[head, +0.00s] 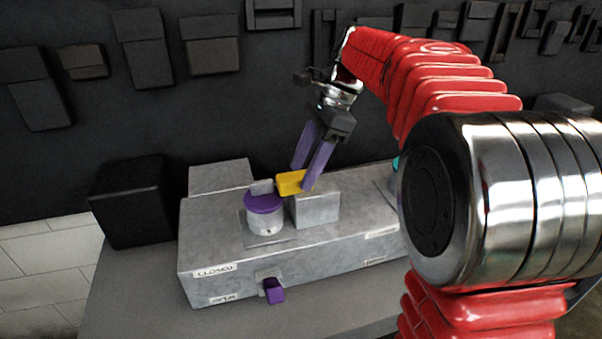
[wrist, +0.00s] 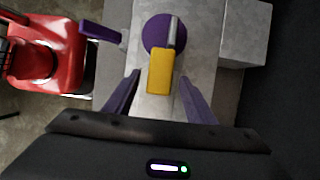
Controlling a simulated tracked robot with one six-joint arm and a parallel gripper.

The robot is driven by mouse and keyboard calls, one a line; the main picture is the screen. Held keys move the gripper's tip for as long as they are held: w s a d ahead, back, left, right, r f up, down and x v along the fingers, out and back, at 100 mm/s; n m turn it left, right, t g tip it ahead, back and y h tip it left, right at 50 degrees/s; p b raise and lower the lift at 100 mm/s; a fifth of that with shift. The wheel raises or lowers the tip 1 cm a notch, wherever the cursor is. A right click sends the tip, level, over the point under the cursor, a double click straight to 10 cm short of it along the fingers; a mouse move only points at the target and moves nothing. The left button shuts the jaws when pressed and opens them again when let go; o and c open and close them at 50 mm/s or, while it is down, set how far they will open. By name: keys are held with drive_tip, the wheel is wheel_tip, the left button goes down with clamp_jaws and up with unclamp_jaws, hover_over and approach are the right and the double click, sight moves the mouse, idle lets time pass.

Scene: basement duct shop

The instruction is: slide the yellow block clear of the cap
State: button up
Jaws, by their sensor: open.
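The yellow block (head: 290,183) sits at the top of a grey upright piece (head: 317,210) on the grey metal housing (head: 215,235). The purple round cap (head: 263,203), with a grey tab on top, tops a short grey cylinder to its left. In the wrist view the yellow block (wrist: 159,72) overlaps the near edge of the purple cap (wrist: 155,36), beside the grey tab. My gripper (head: 299,178) has purple fingers at the block. In the wrist view my gripper (wrist: 160,75) is open, its fingers on both sides of the block with gaps showing.
A purple lever (head: 273,290) sticks out of the housing's front, near labels reading CLOSED and OPEN. A raised grey box (head: 220,176) stands behind the cap. A black box (head: 133,200) stands left of the housing. Dark fittings hang on the back wall.

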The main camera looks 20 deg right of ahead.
drive_tip(key=shift+x, duration=0.9)
clamp_jaws()
